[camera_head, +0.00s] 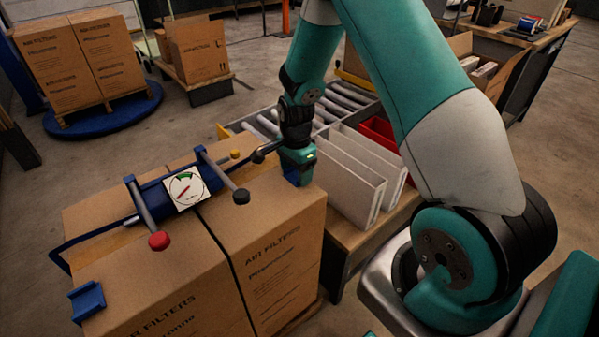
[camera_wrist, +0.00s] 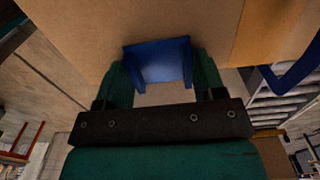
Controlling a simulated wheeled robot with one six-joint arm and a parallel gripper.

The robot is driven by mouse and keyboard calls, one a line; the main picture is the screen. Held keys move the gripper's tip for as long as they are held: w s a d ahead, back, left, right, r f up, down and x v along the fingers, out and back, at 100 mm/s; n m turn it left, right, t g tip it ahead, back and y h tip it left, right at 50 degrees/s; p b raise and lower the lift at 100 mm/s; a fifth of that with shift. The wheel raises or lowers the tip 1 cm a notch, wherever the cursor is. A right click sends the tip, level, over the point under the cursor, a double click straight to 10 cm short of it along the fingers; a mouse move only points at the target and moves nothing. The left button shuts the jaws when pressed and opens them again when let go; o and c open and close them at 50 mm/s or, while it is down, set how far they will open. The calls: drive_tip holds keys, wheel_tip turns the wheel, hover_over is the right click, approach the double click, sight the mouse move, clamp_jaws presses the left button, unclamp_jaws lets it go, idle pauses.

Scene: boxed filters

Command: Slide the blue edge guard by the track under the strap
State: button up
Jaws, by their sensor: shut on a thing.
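My gripper (camera_head: 298,160) is at the top right edge of the carton stack (camera_head: 262,205), on the side by the roller track. It is shut on a blue edge guard (camera_wrist: 158,62), which sits between the two fingers in the wrist view. The guard seems to be at the carton's edge; I cannot tell whether it touches. A dark blue strap (camera_head: 95,233) runs over the carton top through a tensioner with a dial (camera_head: 187,189). The strap (camera_wrist: 292,72) also shows to the right of the held guard, apart from it. A second blue guard (camera_head: 87,302) sits on the front left edge.
The roller track (camera_head: 345,95) lies behind the cartons. White filter panels (camera_head: 350,185) stand upright on a bench to the right, near a red bin (camera_head: 380,132). The tensioner's red knob (camera_head: 159,241) and black knob (camera_head: 241,196) stick out over the carton top.

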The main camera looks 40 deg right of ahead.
sight(269, 155)
drive_tip(key=shift+w, duration=2.15)
drive_tip(key=shift+w, duration=0.1)
drive_tip(key=shift+w+a, duration=0.15)
drive_tip(key=shift+w, duration=2.75)
drive_tip(key=shift+w, duration=1)
drive_tip(key=o, duration=1)
